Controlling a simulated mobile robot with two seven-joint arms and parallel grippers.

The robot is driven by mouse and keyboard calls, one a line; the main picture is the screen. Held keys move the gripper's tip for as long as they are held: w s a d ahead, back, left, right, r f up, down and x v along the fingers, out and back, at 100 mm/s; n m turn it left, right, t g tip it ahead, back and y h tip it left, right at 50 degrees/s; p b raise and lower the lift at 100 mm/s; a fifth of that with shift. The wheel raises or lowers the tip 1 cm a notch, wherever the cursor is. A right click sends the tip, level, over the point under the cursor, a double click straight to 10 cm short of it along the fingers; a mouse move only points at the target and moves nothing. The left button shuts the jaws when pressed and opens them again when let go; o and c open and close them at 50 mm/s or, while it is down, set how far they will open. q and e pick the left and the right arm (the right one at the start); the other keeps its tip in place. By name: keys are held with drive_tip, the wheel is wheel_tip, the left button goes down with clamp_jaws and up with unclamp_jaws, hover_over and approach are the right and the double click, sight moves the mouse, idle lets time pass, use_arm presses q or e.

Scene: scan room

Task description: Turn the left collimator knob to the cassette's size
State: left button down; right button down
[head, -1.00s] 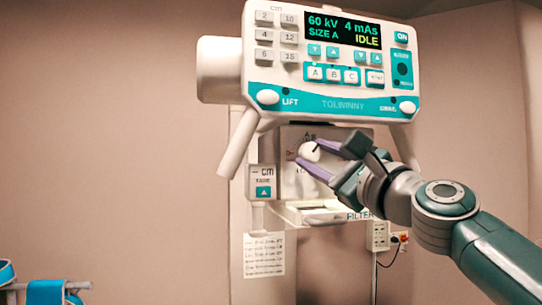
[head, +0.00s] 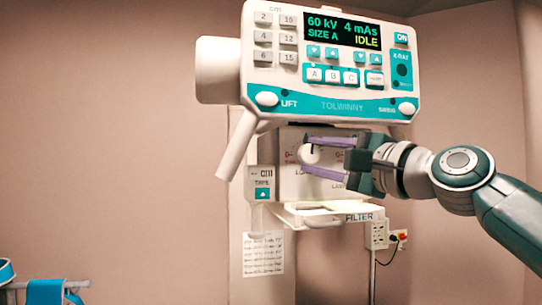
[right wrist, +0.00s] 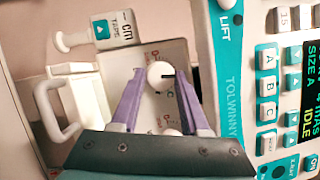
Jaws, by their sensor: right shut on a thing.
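The left collimator knob (head: 308,155) is round and white with a dark pointer mark, on the pale collimator panel (head: 290,183) under the console. Its mark points roughly up in the head view. My right gripper (head: 305,156) reaches in from the right, its purple fingers level, one above and one below the knob, shut on it. In the right wrist view the knob (right wrist: 160,75) sits between the fingertips. A second white knob (right wrist: 172,132) shows partly near the palm there. The panel's lettering is too small to read fully. No cassette and no left gripper are in view.
The console (head: 330,65) hangs just above, its screen reading 60 kV, 4 mAs, SIZE A, IDLE. A tape box (head: 262,182) is left of the panel. A filter tray (head: 325,215) juts out below. A white handle (head: 236,145) slants down at the left.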

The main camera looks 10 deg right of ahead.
idle(0.3)
drive_tip(key=shift+c, duration=2)
unclamp_jaws()
drive_tip(key=b+v, duration=0.3)
drive_tip(key=v, duration=0.7)
